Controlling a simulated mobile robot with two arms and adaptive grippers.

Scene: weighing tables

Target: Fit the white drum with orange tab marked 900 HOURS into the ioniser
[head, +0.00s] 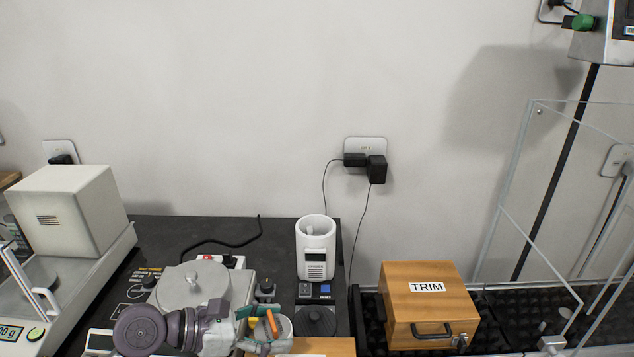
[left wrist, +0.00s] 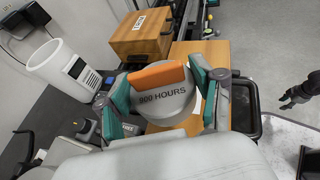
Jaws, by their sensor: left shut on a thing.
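The white drum (left wrist: 165,101) has an orange tab across its face and reads 900 HOURS in the left wrist view. My left gripper (left wrist: 161,97) is shut on it, with teal pads on both sides. The ioniser (head: 316,255) is a white upright cylinder with an open top and a vented front. It also shows in the left wrist view (left wrist: 60,72), apart from the drum. A dark gripper, apparently my right one (left wrist: 300,92), is small at the right edge.
A wooden box marked TRIM (head: 430,300) stands right of the ioniser. A grey round-lidded device (head: 192,285) stands to its left, and a balance (head: 70,220) is at far left. Clear panels (head: 510,230) rise at right. Cords hang from the wall socket (head: 365,150).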

